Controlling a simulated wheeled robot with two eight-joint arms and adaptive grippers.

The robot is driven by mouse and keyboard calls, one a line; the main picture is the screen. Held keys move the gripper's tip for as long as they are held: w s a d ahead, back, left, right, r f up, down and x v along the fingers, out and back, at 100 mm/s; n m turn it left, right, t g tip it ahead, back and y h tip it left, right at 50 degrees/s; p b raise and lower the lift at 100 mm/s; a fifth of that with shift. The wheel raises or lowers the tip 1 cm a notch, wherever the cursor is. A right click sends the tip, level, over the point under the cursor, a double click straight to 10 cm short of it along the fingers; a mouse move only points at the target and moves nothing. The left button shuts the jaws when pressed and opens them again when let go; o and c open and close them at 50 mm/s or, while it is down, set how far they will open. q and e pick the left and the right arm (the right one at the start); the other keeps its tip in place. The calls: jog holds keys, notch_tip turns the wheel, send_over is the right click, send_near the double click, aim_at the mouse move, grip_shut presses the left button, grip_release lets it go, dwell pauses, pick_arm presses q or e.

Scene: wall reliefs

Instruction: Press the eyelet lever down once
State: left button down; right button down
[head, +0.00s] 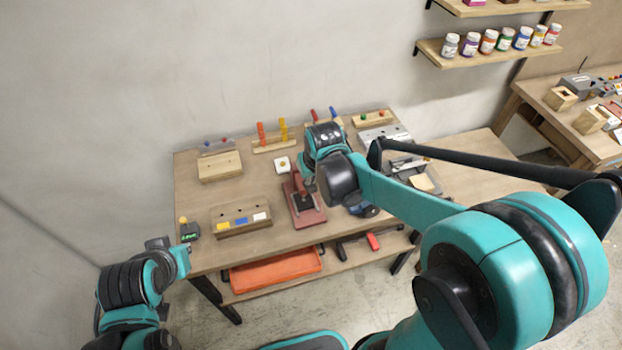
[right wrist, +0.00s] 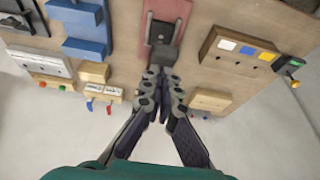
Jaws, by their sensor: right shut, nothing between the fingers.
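The eyelet press has a red base (head: 309,216) standing near the table's front middle. Its reddish lever (head: 299,184) shows beside my right wrist, partly covered by it. In the right wrist view the red base (right wrist: 173,10) is at the top centre, with a dark grey block (right wrist: 163,54) at its near end. My right gripper (right wrist: 160,73) is shut and empty, its fingertips right at that block; I cannot tell whether they touch it. In the head view my right wrist hides most of the fingers. My left arm is folded at the lower left, without its gripper clearly showing.
A wooden block with yellow, blue and white patches (head: 240,221) stands left of the press. A small dark device with a green display (head: 189,231) is at the table's left corner. An orange tray (head: 275,269) lies on the lower shelf.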

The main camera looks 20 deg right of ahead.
jog(key=shift+f, duration=0.1)
dwell(0.3)
jog(key=shift+s+f+b, duration=0.25)
jog(key=shift+f+b, duration=0.2)
jog(key=s+f+t+b, duration=0.3)
jog(key=f+t+b, duration=0.2)
jog(key=f+b, duration=0.4)
jog(key=shift+s+f+b, duration=0.25)
jog(key=shift+s+b, duration=0.1)
jog(key=shift+b, duration=0.25)
